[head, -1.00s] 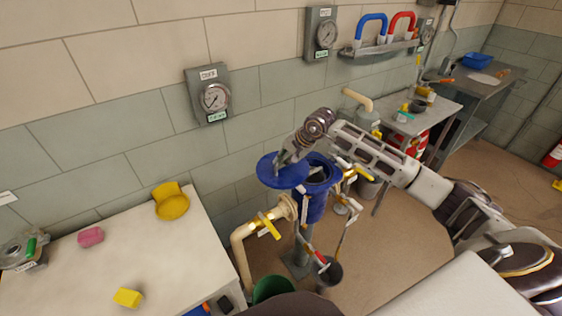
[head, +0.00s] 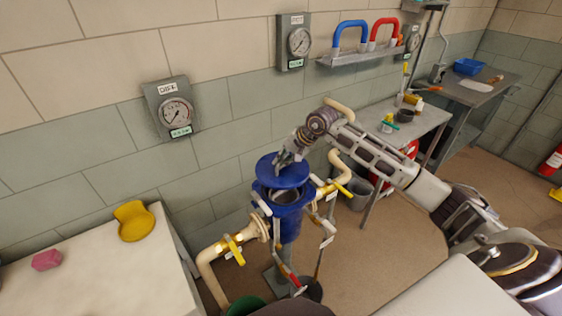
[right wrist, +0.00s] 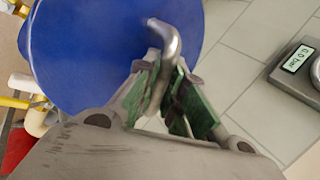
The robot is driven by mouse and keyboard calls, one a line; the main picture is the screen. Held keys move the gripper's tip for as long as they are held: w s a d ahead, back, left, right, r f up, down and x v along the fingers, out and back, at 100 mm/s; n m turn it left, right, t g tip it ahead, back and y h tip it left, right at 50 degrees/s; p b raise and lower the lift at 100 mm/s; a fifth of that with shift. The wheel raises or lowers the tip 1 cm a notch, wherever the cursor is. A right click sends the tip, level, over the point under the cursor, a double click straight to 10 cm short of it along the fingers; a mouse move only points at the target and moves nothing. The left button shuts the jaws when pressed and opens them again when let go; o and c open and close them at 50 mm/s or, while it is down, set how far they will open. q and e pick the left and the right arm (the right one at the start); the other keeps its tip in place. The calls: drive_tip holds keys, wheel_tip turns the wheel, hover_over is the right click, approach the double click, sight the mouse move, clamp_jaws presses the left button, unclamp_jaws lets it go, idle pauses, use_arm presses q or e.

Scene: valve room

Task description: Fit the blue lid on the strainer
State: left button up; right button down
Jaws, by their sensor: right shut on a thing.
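The blue lid (head: 283,170) is a flat round disc with a bent metal handle (right wrist: 166,50), seen in the right wrist view. My right gripper (head: 289,157) is shut on that handle and holds the lid; in the right wrist view its green-padded fingers (right wrist: 167,95) close around the handle. The strainer (head: 287,224) is a blue body on a grey post with a round open top. The lid is above the strainer's opening, toward its back, and the opening's front part shows below the lid's edge. The lid appears apart from the rim. My left gripper is not in view.
Cream pipes with yellow-handled valves (head: 233,248) join the strainer on both sides. A white table (head: 95,262) with a yellow object (head: 134,221) and pink sponge (head: 47,260) stands left. Gauges (head: 175,112) hang on the wall behind. Another table (head: 425,122) stands behind right.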

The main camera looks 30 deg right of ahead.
drive_tip(key=shift+w+d+r, duration=0.1)
drive_tip(key=shift+d+r, duration=0.1)
drive_tip(key=shift+d, duration=0.15)
drive_tip(key=shift+f, duration=1.5)
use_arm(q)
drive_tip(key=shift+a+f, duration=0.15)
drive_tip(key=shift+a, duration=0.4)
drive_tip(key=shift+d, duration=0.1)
use_arm(e)
drive_tip(key=shift+b, duration=0.3)
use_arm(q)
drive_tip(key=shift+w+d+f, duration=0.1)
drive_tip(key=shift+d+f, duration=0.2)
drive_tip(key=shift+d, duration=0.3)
